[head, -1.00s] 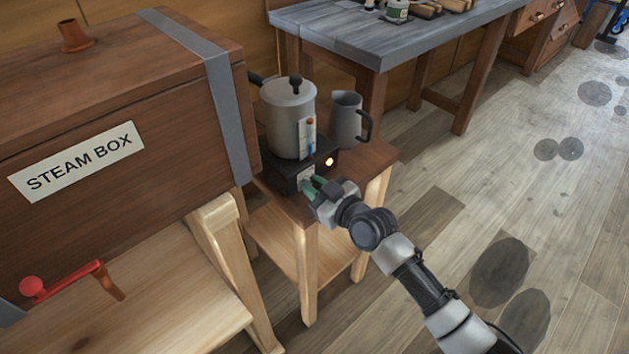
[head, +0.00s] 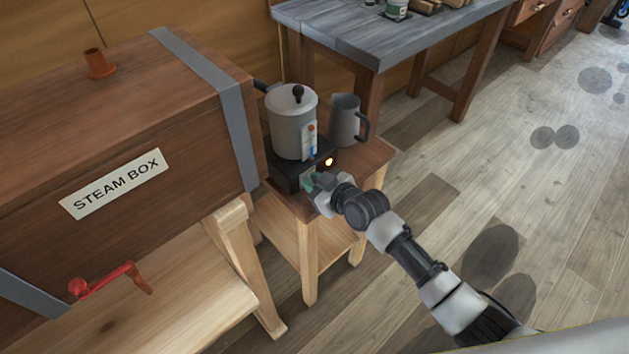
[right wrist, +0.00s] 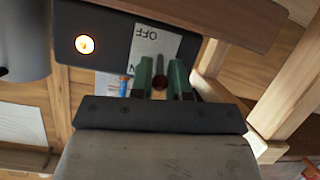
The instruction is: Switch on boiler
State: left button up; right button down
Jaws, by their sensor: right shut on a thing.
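The boiler is a grey lidded pot (head: 293,125) on a black base (head: 284,176); the base also shows upside down in the right wrist view (right wrist: 108,32). An orange light (head: 328,161) glows on the base's front. A pale label (right wrist: 152,45) there reads OFF, with part of another word partly hidden by a finger. My right gripper (head: 311,183) is at the base's front, left of the light. My left gripper is not in view.
The boiler stands on a small wooden stand (head: 310,213) with a grey mug (head: 344,120) behind at right. A steam box (head: 200,150) with a red handle (head: 110,281) is close on the left. A workbench (head: 340,28) stands behind. The floor at right is clear.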

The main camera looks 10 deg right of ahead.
jog(key=c, duration=1.1)
grip_release()
jog(key=v, duration=1.1)
jog(key=shift+p, duration=0.3)
jog(key=shift+w, duration=0.1)
